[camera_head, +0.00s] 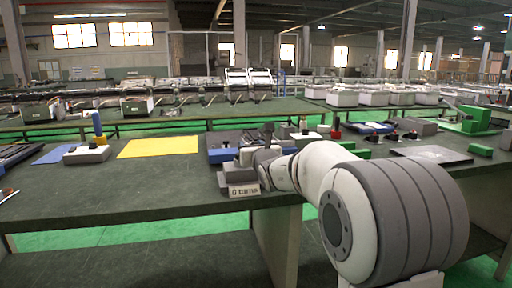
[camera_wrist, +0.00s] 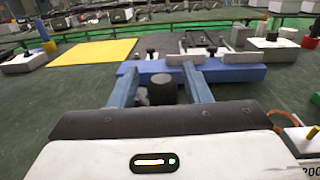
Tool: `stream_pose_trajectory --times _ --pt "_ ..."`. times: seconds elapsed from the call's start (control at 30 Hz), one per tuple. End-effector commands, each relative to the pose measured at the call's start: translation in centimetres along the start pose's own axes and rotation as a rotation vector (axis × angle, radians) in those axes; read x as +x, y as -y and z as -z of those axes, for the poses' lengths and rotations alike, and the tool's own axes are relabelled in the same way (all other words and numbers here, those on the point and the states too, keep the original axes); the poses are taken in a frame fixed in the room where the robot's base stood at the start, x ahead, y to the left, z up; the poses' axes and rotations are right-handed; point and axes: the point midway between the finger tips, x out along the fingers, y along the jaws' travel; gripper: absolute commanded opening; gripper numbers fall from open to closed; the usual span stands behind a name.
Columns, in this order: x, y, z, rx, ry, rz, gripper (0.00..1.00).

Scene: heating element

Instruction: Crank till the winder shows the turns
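The winder, a blue base (camera_wrist: 240,72) with grey uprights and black knobs, lies just past my fingertips in the wrist view. In the head view its blue base (camera_head: 222,155) shows beside my arm, which hides part of it. A dark upright cylindrical knob (camera_wrist: 161,90), which looks like the crank handle, stands between my fingers. My gripper (camera_wrist: 158,72) has its two blue fingers apart, with a visible gap on each side of the knob. A white panel (camera_wrist: 306,140) with dark characters is cut off at the right edge; I cannot read a turn count.
A lettered white plate (camera_head: 243,190) is at the table's front edge. A grey sheet (camera_head: 432,154) lies right.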

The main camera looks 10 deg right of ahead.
Motion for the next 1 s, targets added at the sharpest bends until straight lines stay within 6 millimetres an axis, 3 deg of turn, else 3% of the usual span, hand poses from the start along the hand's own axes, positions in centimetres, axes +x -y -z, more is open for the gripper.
stream_pose_trajectory --times 0.27,0.7,1.0 --pt "-0.4 0.2 0.2 0.001 -0.004 0.004 0.43" --pt "-6.8 0.1 0.0 0.001 -0.003 0.003 0.43" --pt "-7.8 0.2 0.1 0.001 -0.003 0.003 0.43"
